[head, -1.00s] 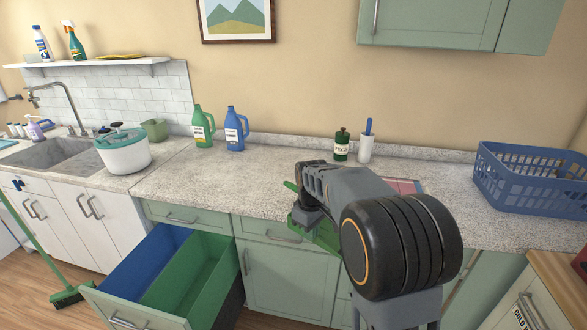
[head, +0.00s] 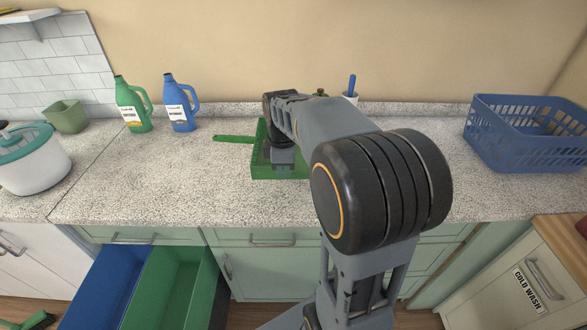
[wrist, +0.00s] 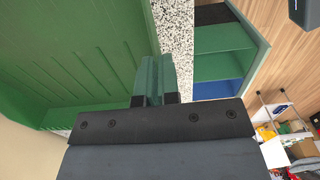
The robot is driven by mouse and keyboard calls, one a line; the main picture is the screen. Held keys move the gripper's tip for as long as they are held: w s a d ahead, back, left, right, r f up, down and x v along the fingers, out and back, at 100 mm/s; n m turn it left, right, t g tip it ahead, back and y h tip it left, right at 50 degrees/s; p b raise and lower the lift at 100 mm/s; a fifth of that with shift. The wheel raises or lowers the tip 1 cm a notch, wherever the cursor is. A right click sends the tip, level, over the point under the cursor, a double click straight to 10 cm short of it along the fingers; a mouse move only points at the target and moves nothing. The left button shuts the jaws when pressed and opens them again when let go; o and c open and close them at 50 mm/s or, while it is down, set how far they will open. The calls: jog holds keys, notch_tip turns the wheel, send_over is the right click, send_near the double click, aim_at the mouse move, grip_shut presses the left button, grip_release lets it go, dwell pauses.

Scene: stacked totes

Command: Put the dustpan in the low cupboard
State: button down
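The green dustpan (head: 258,170) is over the speckled counter, its handle (head: 232,139) pointing left. Its ribbed inside (wrist: 75,50) fills the left of the wrist view. My gripper (wrist: 155,68) has its fingers close together at the dustpan's edge and appears shut on it. In the head view my gripper (head: 284,157) is partly hidden by my arm. I cannot tell whether the dustpan touches the counter. Below the counter is a low cupboard with a pale green door (head: 262,274), shut; my arm hides part of the front.
An open drawer with blue (head: 112,285) and green (head: 168,285) bins juts out at lower left. Green (head: 133,106) and blue (head: 180,105) jugs stand at the back. A blue basket (head: 525,150) is at right. The counter's left-middle is clear.

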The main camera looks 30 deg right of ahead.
jog(key=d, duration=0.1)
jog(key=w+d+f, duration=0.1)
jog(key=d, duration=0.1)
jog(key=w+d+f, duration=0.1)
jog(key=shift+d+p, duration=0.2)
jog(key=shift+p, duration=0.15)
send_over(302, 187)
jog(key=f, duration=0.5)
jog(key=shift+s+a, duration=0.1)
jog(key=shift+a, duration=0.15)
jog(key=f, duration=0.3)
jog(key=shift+d, duration=0.35)
jog(key=shift+f, duration=0.55)
jog(key=c, duration=1.8)
grip_release()
jog(key=shift+f, duration=0.1)
jog(key=o, duration=0.4)
jog(key=shift+o, duration=0.2)
